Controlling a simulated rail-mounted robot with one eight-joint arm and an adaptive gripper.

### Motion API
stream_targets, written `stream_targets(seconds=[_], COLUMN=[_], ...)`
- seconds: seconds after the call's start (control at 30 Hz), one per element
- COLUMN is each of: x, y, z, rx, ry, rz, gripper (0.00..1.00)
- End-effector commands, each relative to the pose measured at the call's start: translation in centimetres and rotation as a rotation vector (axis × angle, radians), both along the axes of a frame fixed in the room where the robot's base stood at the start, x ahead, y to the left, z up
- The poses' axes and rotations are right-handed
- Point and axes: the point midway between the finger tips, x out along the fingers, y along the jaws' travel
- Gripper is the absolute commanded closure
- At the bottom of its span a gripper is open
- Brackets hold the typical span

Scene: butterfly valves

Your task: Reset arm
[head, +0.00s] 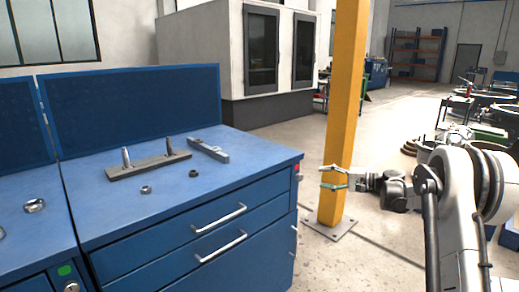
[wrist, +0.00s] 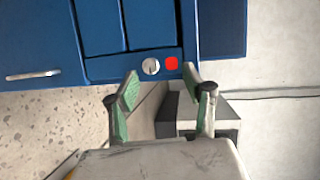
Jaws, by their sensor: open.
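My gripper (head: 333,177) is open and empty in the head view, held in the air in front of the yellow post and to the right of the blue workbench. In the wrist view my gripper (wrist: 160,88) shows its two green-padded fingers spread apart with nothing between them. My arm reaches in from the right side of the head view, with the gripper pointing left. Beyond the fingers in the wrist view are a blue cabinet front (wrist: 100,68), a round silver lock and a red square.
The blue workbench (head: 230,158) carries a metal plate (head: 145,167) with two upright pins, a grey bar (head: 208,150) and small rings. A yellow post (head: 345,90) stands close behind my gripper. Machines and shelves are farther back. Open floor lies between bench and post.

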Motion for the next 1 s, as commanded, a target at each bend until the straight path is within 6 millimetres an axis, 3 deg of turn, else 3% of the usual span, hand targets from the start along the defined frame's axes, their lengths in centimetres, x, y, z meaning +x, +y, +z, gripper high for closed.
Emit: stream_targets(seconds=[0.2, 0.5, 1.0], x=[-3.1, -8.9, -21.9], y=[3.5, 7.2, 10.8], z=[3.7, 7.3, 10.2], rx=[-0.14, -0.338, -0.677], ry=[0.037, 0.07, 0.071], rz=[-0.012, -0.029, -0.051], gripper=[0.55, 0.55, 0.55])
